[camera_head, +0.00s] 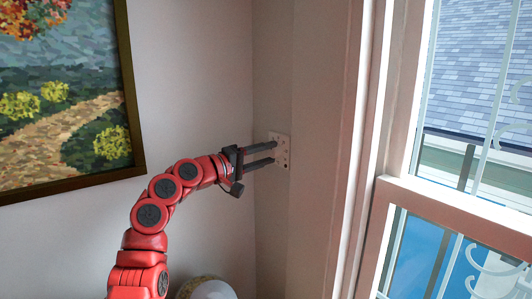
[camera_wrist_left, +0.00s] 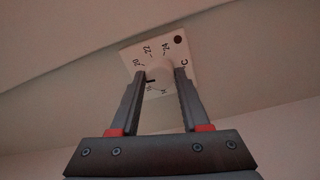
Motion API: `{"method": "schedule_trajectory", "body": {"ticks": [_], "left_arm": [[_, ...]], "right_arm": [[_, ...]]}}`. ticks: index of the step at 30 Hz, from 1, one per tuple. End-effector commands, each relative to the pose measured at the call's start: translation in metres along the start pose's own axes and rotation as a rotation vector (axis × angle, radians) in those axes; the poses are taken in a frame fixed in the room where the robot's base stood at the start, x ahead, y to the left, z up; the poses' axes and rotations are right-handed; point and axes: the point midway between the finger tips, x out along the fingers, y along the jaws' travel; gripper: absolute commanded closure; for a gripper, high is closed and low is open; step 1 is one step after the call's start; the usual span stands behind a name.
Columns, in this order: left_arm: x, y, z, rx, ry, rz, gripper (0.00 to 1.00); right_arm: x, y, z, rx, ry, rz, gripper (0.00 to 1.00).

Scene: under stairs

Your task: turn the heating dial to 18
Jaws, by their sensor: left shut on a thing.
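A white square plate (camera_head: 284,152) with a heating dial is fixed to the wall, just left of the window frame. In the left wrist view the plate (camera_wrist_left: 190,52) is tilted and shows a round white dial knob (camera_wrist_left: 158,72). Printed numbers 20, 22 and 24 show along its upper left, with a C at the right. A short dark mark at the knob's lower left looks like its pointer; the number there is partly hidden by my finger. My left gripper (camera_head: 274,153) reaches the plate, its fingers on both sides of the knob, shut on it. My right gripper is not in view.
A framed landscape painting (camera_head: 70,95) hangs on the wall at left. A window with a pinkish frame (camera_head: 395,150) stands close to the right of the plate. A pale rounded object (camera_head: 208,289) shows at the bottom edge. The wall between painting and plate is clear.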

Motion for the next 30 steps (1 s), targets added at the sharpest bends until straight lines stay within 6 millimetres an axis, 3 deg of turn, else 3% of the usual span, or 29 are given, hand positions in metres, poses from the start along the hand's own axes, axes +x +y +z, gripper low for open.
{"method": "schedule_trajectory", "body": {"ticks": [22,23,27,30], "left_arm": [[-0.0005,0.0006,-0.0008,-0.085,0.005,-0.002,1.00],[-0.0005,0.0006,-0.0008,-0.085,0.005,-0.002,0.49],[-0.0004,0.0005,-0.0006,-0.085,0.004,-0.002,0.24],[-0.0003,0.0004,-0.0004,-0.085,0.004,-0.003,0.24]], "right_arm": [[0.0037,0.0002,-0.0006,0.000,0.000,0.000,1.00],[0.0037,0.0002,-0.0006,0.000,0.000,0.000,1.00],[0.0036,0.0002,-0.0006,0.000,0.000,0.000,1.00],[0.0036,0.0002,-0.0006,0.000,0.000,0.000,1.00]]}}
